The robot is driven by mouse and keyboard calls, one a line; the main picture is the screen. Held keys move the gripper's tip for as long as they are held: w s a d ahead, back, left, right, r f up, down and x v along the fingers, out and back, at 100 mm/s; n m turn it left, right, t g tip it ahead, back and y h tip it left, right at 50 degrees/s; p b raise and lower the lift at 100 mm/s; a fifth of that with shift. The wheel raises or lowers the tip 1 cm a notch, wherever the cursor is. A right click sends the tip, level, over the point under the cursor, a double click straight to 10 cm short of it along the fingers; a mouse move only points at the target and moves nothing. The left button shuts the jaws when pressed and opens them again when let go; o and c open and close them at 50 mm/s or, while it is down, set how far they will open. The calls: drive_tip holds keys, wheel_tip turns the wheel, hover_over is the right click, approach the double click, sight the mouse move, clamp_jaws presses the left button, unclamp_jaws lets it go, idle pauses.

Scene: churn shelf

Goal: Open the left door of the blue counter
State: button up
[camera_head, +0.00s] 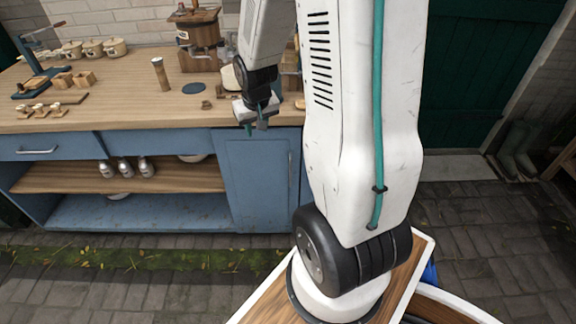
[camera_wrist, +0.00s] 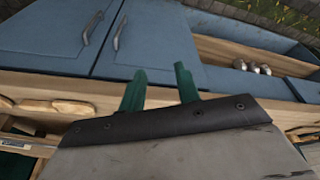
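The blue counter (camera_head: 120,222) has a wooden top and stands in front of me. Its left door (camera_head: 256,185) is shut, with an upright metal handle (camera_head: 290,166) near its right edge. The wrist view shows this door (camera_wrist: 165,40) upside down, with its handle (camera_wrist: 121,31) beside the other door's handle (camera_wrist: 91,27). The other door (camera_wrist: 40,35) is also shut; my arm mostly hides it in the head view. My gripper (camera_head: 256,126) is at the counter's front edge, above the left door. Its green fingers (camera_wrist: 159,70) are apart with nothing between them.
A drawer (camera_head: 50,146) and an open shelf (camera_head: 110,178) with metal jars (camera_head: 126,168) lie left of the door. A wooden churn (camera_head: 198,35), pots (camera_head: 93,48) and small boxes (camera_head: 74,80) stand on the top. The paving (camera_head: 110,290) in front is clear.

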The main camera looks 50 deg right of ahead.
drive_tip(key=d+f+m, duration=0.1)
drive_tip(key=d+f, duration=0.4)
drive_tip(key=f, duration=0.4)
drive_tip(key=d+f+m, duration=0.1)
drive_tip(key=d+f, duration=0.3)
drive_tip(key=f, duration=0.5)
drive_tip(key=d+f+h, duration=0.1)
drive_tip(key=d+f, duration=0.4)
drive_tip(key=f, duration=0.4)
drive_tip(key=shift+s+d+f+m+t, duration=0.15)
drive_tip(key=shift+s+d+m+t, duration=0.15)
drive_tip(key=shift+d+m, duration=0.1)
clamp_jaws()
